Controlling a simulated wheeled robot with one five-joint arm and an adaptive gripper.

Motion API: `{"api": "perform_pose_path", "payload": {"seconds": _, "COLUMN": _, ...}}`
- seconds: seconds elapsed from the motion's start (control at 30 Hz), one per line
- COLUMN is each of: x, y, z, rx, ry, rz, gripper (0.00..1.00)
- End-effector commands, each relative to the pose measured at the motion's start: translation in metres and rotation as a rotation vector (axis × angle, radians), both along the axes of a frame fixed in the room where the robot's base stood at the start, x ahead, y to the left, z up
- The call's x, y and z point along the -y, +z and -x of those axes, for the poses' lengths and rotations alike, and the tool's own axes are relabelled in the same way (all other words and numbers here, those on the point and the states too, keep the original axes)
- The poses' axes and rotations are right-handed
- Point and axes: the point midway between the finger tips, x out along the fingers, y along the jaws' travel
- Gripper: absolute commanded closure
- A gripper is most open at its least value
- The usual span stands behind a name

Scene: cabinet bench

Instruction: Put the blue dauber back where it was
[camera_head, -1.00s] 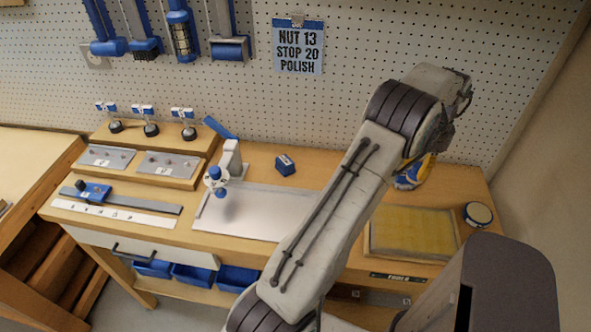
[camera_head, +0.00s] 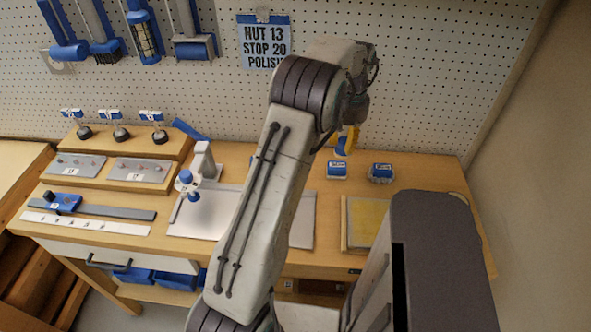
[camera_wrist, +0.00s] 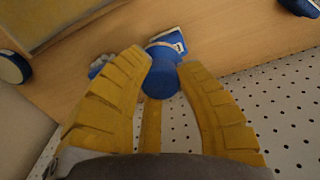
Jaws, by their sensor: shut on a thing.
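My gripper (camera_wrist: 163,66) has yellow fingers and is shut on the blue dauber (camera_wrist: 159,83), whose round blue end shows between the fingertips in the wrist view. In the head view my gripper (camera_head: 349,137) is beyond my arm, above the back of the bench near the pegboard, with the dauber (camera_head: 341,150) pointing down. A blue-and-white block (camera_head: 337,170) lies on the bench just below it. It also shows behind the dauber in the wrist view (camera_wrist: 168,42). A second blue-and-white item (camera_head: 380,173) lies to its right.
A wooden tray with a yellow pad (camera_head: 365,222) lies at the front right, partly hidden by my body. A round tin (camera_wrist: 13,67) shows in the wrist view. The pegboard (camera_head: 420,90) rises close behind. A white stand (camera_head: 203,160) and pale plate (camera_head: 302,220) are left.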

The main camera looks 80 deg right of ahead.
Motion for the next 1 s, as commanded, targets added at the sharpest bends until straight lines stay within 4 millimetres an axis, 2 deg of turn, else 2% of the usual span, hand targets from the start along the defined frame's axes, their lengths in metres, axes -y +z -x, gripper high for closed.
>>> {"api": "perform_pose_path", "payload": {"seconds": 0.37, "x": -0.012, "y": 0.0, "z": -0.003, "rx": 0.0, "ry": 0.046, "rz": -0.001, "gripper": 1.0}}
{"api": "perform_pose_path", "payload": {"seconds": 0.53, "x": -0.012, "y": -0.005, "z": -0.012, "rx": 0.001, "ry": 0.075, "rz": -0.002, "gripper": 1.0}}
{"api": "perform_pose_path", "payload": {"seconds": 1.0, "x": 0.011, "y": -0.053, "z": -0.091, "rx": 0.001, "ry": 0.084, "rz": -0.004, "gripper": 1.0}}
